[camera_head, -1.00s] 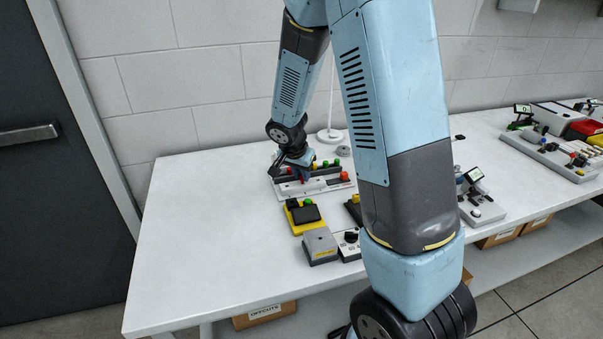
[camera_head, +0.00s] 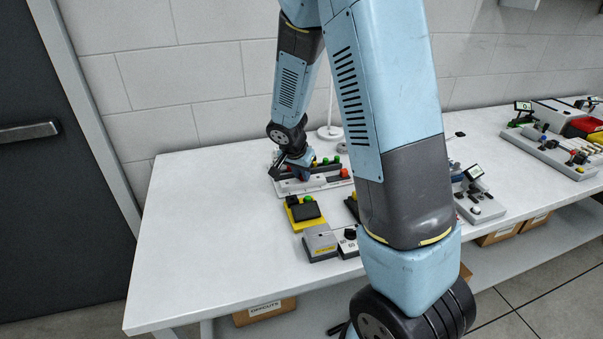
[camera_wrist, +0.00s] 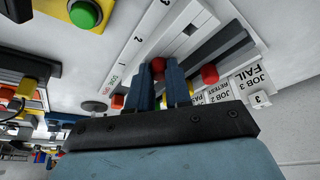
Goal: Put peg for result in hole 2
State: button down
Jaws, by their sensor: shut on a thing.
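In the wrist view my gripper (camera_wrist: 159,72) is shut on a red peg (camera_wrist: 158,64), whose rounded end shows between the two blue fingers. The white board (camera_wrist: 150,35) with printed numbers 1, 2 and 3 lies beyond the fingers. The fingers hide part of it, so I cannot tell whether the peg is over or in a hole. In the head view my gripper (camera_head: 301,176) is at the left part of the peg board (camera_head: 316,184). A second red peg (camera_wrist: 209,74) stands right of the fingers and also shows in the head view (camera_head: 344,173).
Job label cards (camera_wrist: 240,90) reading FAIL and RETEST stand beside the board. Green (camera_head: 337,158) and yellow pegs stand behind it. A yellow box (camera_head: 305,213) and grey box (camera_head: 320,243) sit in front. The table's left side (camera_head: 200,230) is clear.

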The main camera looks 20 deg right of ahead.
jog(key=shift+s+f, duration=0.1)
jog(key=c, duration=1)
grip_release()
jog(key=shift+d+f, duration=0.1)
jog(key=shift+o, duration=0.2)
jog(key=shift+s, duration=0.1)
jog(key=shift+d, duration=0.1)
jog(key=v, duration=1.4)
jog(key=shift+w, duration=0.35)
